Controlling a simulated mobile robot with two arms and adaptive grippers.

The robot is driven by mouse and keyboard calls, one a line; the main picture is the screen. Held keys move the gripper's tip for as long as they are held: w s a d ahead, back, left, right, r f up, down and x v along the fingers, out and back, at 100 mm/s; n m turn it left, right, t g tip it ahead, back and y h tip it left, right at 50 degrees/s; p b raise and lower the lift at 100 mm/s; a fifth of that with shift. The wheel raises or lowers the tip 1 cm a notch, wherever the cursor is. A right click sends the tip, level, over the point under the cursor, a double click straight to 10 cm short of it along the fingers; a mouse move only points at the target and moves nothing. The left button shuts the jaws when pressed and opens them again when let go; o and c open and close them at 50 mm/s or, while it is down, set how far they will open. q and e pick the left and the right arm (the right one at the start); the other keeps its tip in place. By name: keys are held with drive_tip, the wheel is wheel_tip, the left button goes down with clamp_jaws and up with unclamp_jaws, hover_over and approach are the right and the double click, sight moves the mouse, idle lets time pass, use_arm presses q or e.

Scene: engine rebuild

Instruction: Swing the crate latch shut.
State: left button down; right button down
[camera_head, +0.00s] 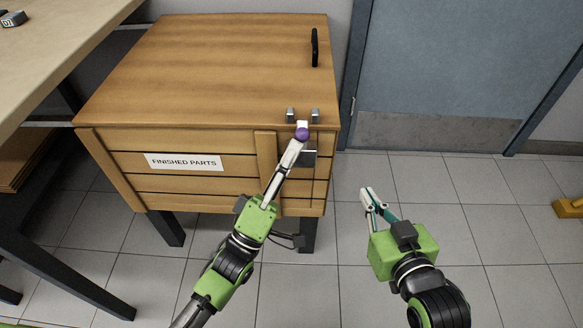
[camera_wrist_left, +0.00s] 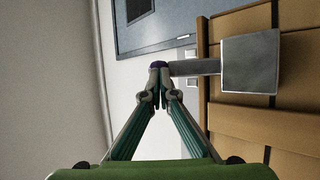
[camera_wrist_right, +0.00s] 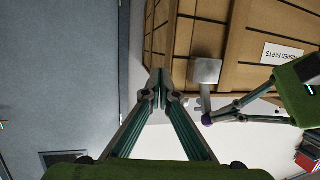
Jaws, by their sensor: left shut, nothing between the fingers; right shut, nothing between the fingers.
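The wooden crate (camera_head: 215,75) has its lid down and a FINISHED PARTS label on its front. The latch's grey metal block (camera_head: 309,158) sits on the crate front near the right edge; it also shows in the left wrist view (camera_wrist_left: 250,64). In that view its metal lever (camera_wrist_left: 196,68) extends from the block to a purple knob (camera_wrist_left: 159,65). In the head view the knob (camera_head: 302,134) appears just below two small brackets. My left gripper (camera_head: 300,143) is shut and empty, its fingertips at the knob; contact is unclear. My right gripper (camera_head: 369,197) is shut and empty, right of the crate.
Grey brackets (camera_head: 291,115) stand at the lid's front edge. A black handle (camera_head: 314,47) is on the lid. A workbench (camera_head: 60,45) stands left of the crate and a blue-grey door (camera_head: 455,70) behind right. Tiled floor (camera_head: 360,275) is open to the right.

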drive_tip(key=s+d+f+g+h+p, duration=0.1)
drive_tip(key=s+d+f+g+p, duration=0.2)
drive_tip(key=s+f+g, duration=0.45)
drive_tip(key=s+d+f+g+h+p, duration=0.2)
drive_tip(key=s+d+f+g+p, duration=0.15)
drive_tip(key=s, duration=0.65)
use_arm(q)
drive_tip(key=shift+w+r+n+g+y+p, duration=0.65)
drive_tip(key=shift+w+n+y+p, duration=0.25)
drive_tip(key=shift+p, duration=0.55)
drive_tip(key=shift+w+r+n+g+y+p, duration=0.45)
drive_tip(key=shift+w+r+n+y+p, duration=0.35)
drive_tip(key=shift+p, duration=0.6)
use_arm(e)
drive_tip(key=s+f+g, duration=0.1)
drive_tip(key=s+f, duration=0.2)
drive_tip(key=f, duration=1.9)
drive_tip(key=shift+s+f, duration=0.15)
drive_tip(key=shift+f, duration=0.05)
use_arm(q)
drive_tip(key=shift+f, duration=0.1)
use_arm(e)
drive_tip(key=shift+a, duration=0.1)
